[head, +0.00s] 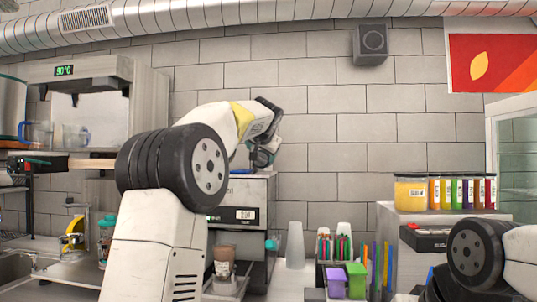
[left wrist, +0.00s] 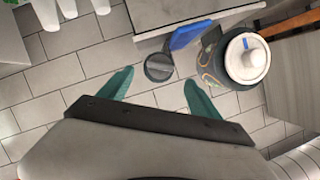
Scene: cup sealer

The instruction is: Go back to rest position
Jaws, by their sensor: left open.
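My left arm rises through the middle left of the head view and bends over the top of a boxy grey machine (head: 250,215). My left gripper (head: 262,158) is small and partly hidden by its own wrist there. In the left wrist view its two teal fingers (left wrist: 158,92) stand wide apart with nothing between them. A cup with brown contents (head: 223,268) stands in a holder at the front of the machine, clear of the gripper. My right arm shows only in part at the lower right of the head view, and its gripper is not seen.
Clear cups (head: 295,245) and a rack with purple and green boxes (head: 356,281) stand right of the machine. Jars (head: 410,192) stand on a shelf further right. A white-lidded container (left wrist: 247,62) and a blue item (left wrist: 190,34) lie beyond the left fingers.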

